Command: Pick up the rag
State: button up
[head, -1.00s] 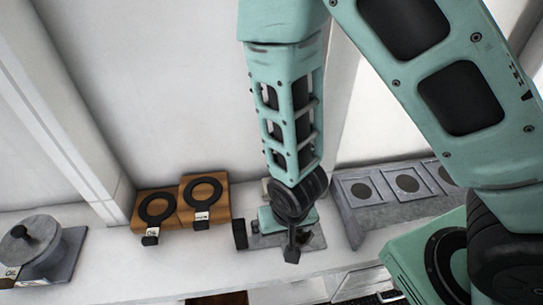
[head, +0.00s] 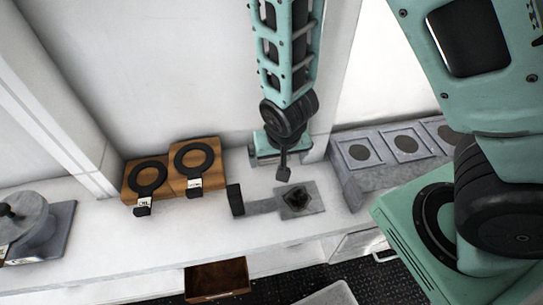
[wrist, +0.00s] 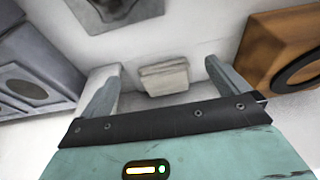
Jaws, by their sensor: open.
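The rag (wrist: 163,78) looks like a small folded pale grey-beige cloth on the white counter, seen in the wrist view. My gripper (wrist: 161,70) is open, with one finger on each side of the rag and visible gaps between them. Nothing is held. Whether the fingertips reach down to the rag's level is hard to tell. In the head view my gripper (head: 266,157) is low over the back of the counter near the wall, and it hides the rag there.
A grey plate with a dark piece (head: 298,197) and a black block (head: 236,200) lie in front. Wooden blocks with black rings (head: 196,165) stand left; a grey box with round discs (head: 392,158) stands right. A wooden drawer (head: 217,279) sticks out below. A lidded pot (head: 22,222) is far left.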

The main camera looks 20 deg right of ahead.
aim_at(262, 162)
jog(key=w, duration=0.2)
jog(key=w+d, duration=0.1)
jog(key=w, duration=0.2)
jog(key=shift+w, duration=0.15)
jog(key=b+x, duration=0.4)
jog(key=x, duration=0.1)
jog(key=shift+w+d, duration=0.1)
jog(key=shift+w, duration=0.15)
jog(key=c, duration=0.9)
